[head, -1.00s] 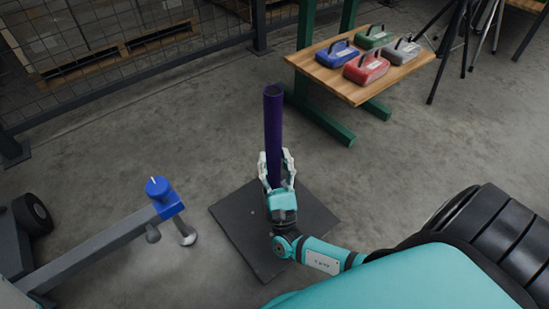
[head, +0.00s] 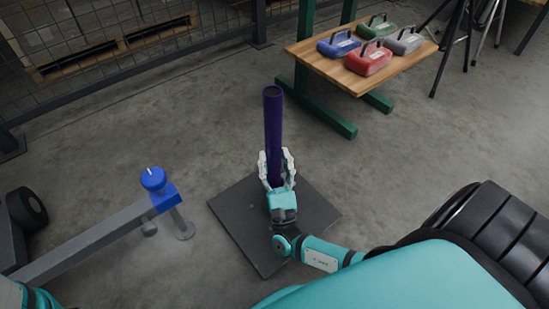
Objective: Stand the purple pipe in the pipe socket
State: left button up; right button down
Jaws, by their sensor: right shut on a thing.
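The purple pipe (head: 273,130) stands about upright near the middle of the head view, with its open top end showing. My right gripper (head: 276,170) is shut on its lower part, with fingers on both sides of the pipe. Both are in front of or over a dark square plate (head: 240,220) on the floor. The pipe's lower end is hidden by my gripper, so I cannot tell whether it touches anything. No pipe socket is clearly visible; the middle of the plate is partly covered by my gripper and arm. My left gripper is not in view.
A wooden table (head: 358,84) with blue, red, green and grey cases stands at the back right, near tripod legs (head: 452,50). A grey beam with a blue head (head: 160,190) is at the left. A mesh fence (head: 90,50) runs behind.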

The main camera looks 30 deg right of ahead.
aim_at(275, 134)
jog(key=c, duration=0.8)
grip_release()
jog(key=shift+o, duration=0.3)
notch_tip(275, 134, up, 10)
jog(key=shift+r, duration=0.1)
dwell(0.4)
